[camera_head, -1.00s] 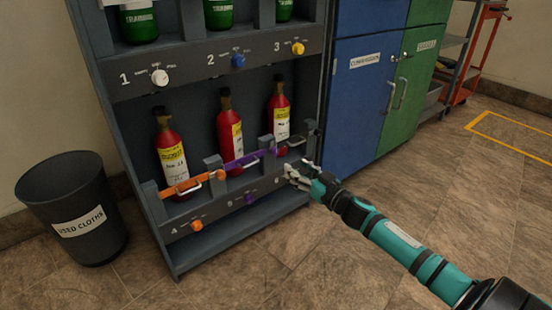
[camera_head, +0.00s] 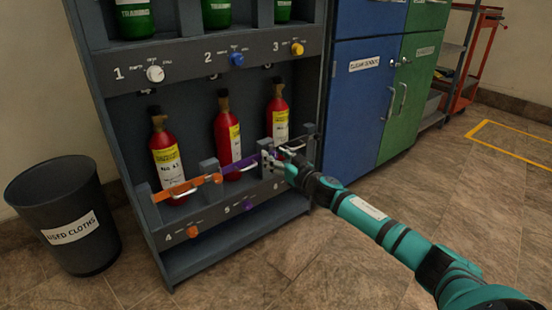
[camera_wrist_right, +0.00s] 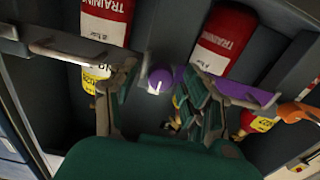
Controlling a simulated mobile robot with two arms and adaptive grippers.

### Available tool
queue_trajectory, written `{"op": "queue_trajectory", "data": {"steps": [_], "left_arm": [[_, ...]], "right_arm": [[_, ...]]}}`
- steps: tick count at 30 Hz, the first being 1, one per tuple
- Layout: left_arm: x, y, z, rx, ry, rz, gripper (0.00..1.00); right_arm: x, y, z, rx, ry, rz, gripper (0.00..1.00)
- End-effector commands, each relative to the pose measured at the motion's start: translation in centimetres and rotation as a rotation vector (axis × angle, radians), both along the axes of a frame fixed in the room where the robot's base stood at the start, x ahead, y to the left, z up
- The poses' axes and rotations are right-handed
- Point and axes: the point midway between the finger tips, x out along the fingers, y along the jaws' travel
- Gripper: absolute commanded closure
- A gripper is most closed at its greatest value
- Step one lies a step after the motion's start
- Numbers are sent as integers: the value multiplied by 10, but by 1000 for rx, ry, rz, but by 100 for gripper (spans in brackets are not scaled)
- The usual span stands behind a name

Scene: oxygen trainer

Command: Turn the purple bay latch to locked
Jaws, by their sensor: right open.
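The purple bay latch (camera_head: 238,165) is a bar across the front of the middle lower bay, before a red cylinder (camera_head: 228,132). My right gripper (camera_head: 272,158) is at its right end, partly hiding it. In the right wrist view the purple latch (camera_wrist_right: 232,90) runs behind the right-hand finger, and a rounded purple piece (camera_wrist_right: 159,80) shows between the open fingers of my right gripper (camera_wrist_right: 155,105). I cannot tell whether the fingers touch it. A purple knob (camera_head: 248,204) sits on the panel below, by the number 5. My left gripper is out of view.
An orange latch (camera_head: 180,190) spans the left lower bay, with an orange knob (camera_head: 193,231) below. Grey posts (camera_head: 210,168) stand between bays. A used-cloths bin (camera_head: 60,200) is at left; blue (camera_head: 358,105) and green cabinets (camera_head: 405,112) are at right. The floor in front is clear.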

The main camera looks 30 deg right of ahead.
Motion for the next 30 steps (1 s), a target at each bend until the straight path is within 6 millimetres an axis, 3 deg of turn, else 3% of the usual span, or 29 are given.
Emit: {"op": "queue_trajectory", "data": {"steps": [4,15,30], "left_arm": [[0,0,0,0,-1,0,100],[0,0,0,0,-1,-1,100],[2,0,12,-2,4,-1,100]], "right_arm": [[0,0,0,0,0,0,53],[0,0,0,0,0,0,100],[0,1,2,-116,-8,-1,100]]}}
